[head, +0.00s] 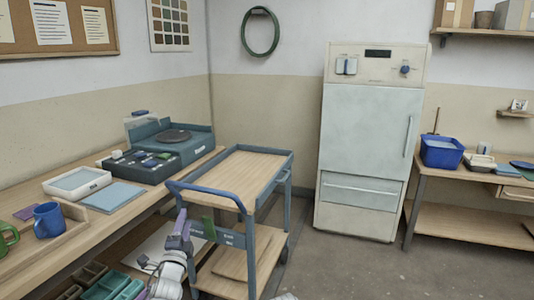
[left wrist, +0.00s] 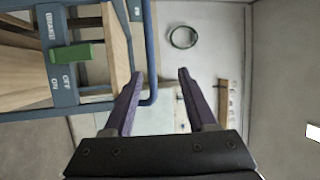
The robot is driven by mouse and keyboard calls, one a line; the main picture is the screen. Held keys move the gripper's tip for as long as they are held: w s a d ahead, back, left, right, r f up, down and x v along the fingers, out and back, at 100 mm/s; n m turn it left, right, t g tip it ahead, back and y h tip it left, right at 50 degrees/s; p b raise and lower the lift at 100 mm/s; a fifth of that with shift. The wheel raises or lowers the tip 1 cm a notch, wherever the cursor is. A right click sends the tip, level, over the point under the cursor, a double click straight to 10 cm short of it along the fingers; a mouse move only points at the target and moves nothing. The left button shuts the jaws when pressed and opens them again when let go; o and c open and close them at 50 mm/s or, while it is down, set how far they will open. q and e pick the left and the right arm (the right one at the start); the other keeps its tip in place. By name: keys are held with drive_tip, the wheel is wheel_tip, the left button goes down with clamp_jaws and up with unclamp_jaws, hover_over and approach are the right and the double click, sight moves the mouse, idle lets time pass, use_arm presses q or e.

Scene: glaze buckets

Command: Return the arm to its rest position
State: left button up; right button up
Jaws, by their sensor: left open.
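My left gripper (head: 181,228) is at the lower middle of the head view, beside the near end of the cart (head: 262,165). In the left wrist view its two purple fingers (left wrist: 161,75) are apart with nothing between them. The fingers appear clear of the lever. My right gripper is not in view.
A workbench on the left holds a blue mug (head: 48,221), a white tray (head: 77,182) and a wheel device (head: 174,137). A tall pale cabinet (head: 369,140) stands behind. A blue bucket (head: 441,152) is on the right table. Floor right of the cart is clear.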

use_arm(q)
drive_tip(key=s+d+f+n+g, duration=0.4)
drive_tip(key=d+f+n+g, duration=0.15)
drive_tip(key=f, duration=0.45)
drive_tip(key=s+d+f+n+g, duration=0.45)
drive_tip(key=d+f+g, duration=0.2)
drive_tip(key=f, duration=0.45)
drive_tip(key=s+d+f+n+g, duration=0.1)
drive_tip(key=s+d+f+g, duration=0.15)
drive_tip(key=s, duration=0.35)
drive_tip(key=s+d+f+n+g, duration=0.1)
drive_tip(key=s+d+g, duration=0.15)
drive_tip(key=s, duration=0.35)
drive_tip(key=s+d+f+n+g, duration=0.1)
drive_tip(key=s+g, duration=0.2)
drive_tip(key=s, duration=0.3)
wheel_tip(320, 180, up, 29)
drive_tip(key=p, duration=2.9)
drive_tip(key=shift+w+d+f, duration=0.15)
drive_tip(key=shift+w, duration=0.1)
